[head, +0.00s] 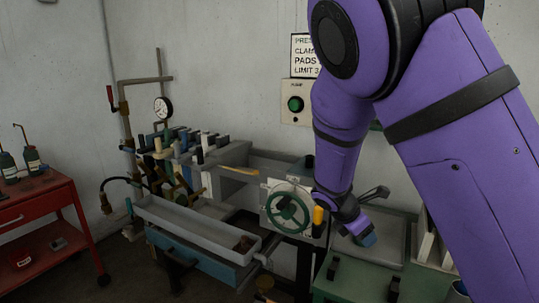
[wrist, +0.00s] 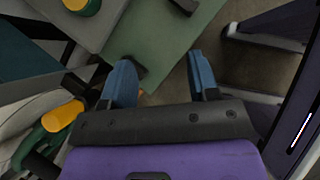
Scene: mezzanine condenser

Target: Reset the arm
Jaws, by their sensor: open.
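My purple arm reaches down from the upper right in the head view. My gripper (head: 364,238) is low at its end, just right of the green handwheel (head: 288,211) and above the green bench (head: 350,287). In the wrist view my gripper (wrist: 163,82) shows two blue fingers spread apart with nothing between them. Below the fingers lie the green bench top (wrist: 165,40) and a strip of floor. A yellow handle (head: 318,216) stands close to the left of my gripper; in the wrist view a yellow handle (wrist: 62,116) is at the left.
A press machine with a grey trough (head: 190,225) stands at centre left. Black clamps (head: 333,268) rise from the green bench. A red cart (head: 40,215) with bottles is at far left. A green button box (head: 295,103) and a sign (head: 303,55) are on the wall.

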